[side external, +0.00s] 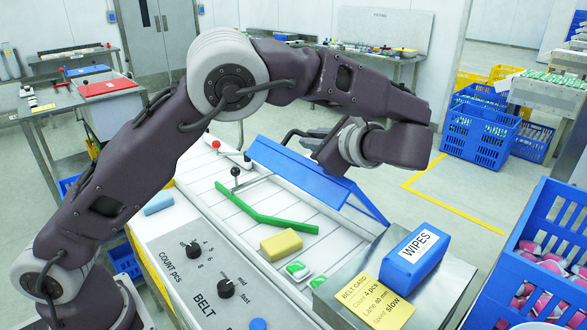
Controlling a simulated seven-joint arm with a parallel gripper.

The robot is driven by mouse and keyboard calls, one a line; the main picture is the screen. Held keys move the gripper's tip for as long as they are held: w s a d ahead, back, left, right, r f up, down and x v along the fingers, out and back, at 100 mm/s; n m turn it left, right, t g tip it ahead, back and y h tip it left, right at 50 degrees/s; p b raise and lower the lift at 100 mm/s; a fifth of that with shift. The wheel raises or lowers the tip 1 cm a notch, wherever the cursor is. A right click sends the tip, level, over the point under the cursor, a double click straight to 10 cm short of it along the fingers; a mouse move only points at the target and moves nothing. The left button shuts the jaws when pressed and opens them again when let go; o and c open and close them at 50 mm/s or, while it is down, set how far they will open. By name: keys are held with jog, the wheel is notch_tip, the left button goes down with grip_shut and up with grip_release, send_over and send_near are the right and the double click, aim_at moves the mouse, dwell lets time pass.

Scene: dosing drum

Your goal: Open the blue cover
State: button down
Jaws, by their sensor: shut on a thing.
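The blue cover (300,172) is a long panel over the far part of the white belt machine. It slopes like a roof, with its near edge raised above the slatted belt (265,205). My gripper (308,139) is at the cover's upper edge, behind its middle, coming in from the right. It is shut on the cover there. The fingertips are small and dark, and my wrist partly hides the exact contact.
A green bar (265,212), a yellow block (281,243) and green-white packets (298,269) lie on the belt. A blue WIPES pack (415,256) stands on the metal plate at right. A blue crate (540,235) stands right.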

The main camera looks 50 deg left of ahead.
jog(key=w+r+m+g, duration=0.1)
jog(key=w+r+m, duration=0.1)
jog(key=w, duration=0.4)
jog(key=shift+w+r+g, duration=0.3)
jog(key=shift+r, duration=0.1)
jog(key=c, duration=1.5)
grip_release()
